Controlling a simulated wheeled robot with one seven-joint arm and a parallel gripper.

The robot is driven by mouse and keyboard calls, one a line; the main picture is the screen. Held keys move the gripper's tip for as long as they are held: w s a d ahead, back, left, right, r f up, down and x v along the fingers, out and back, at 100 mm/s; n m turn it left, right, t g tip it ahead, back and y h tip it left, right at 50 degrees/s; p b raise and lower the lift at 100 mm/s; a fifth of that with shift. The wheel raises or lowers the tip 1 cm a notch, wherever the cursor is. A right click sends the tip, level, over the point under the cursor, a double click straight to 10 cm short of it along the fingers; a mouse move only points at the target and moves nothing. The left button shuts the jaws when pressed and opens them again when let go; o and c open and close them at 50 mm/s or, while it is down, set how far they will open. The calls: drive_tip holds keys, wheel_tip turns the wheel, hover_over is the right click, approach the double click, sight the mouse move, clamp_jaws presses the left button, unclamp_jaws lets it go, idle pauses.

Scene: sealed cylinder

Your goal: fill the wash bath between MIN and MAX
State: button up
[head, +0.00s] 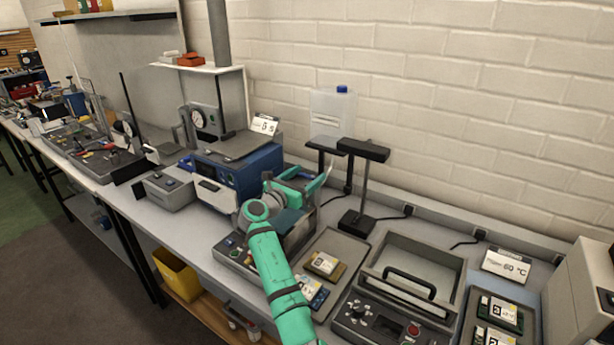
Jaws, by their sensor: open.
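My gripper (308,184), at the end of my green arm, is open over a grey unit (236,256) with coloured buttons on its front. The arm and gripper hide much of this unit. It may be the wash bath, but I cannot tell. No MIN or MAX marks and no liquid level can be read. A translucent container with a blue cap (332,112) stands behind on a raised dark support against the wall, apart from my gripper. I see nothing between the jaws.
A blue machine (238,172) stands left of my gripper. A black stand (358,208) rises close on the right. A tray (338,250) with small boards and a lidded unit with a handle (408,284) lie to the right. A yellow bin (175,272) sits under the bench.

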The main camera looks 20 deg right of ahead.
drive_tip(key=v, duration=1)
drive_tip(key=shift+s+a, duration=0.2)
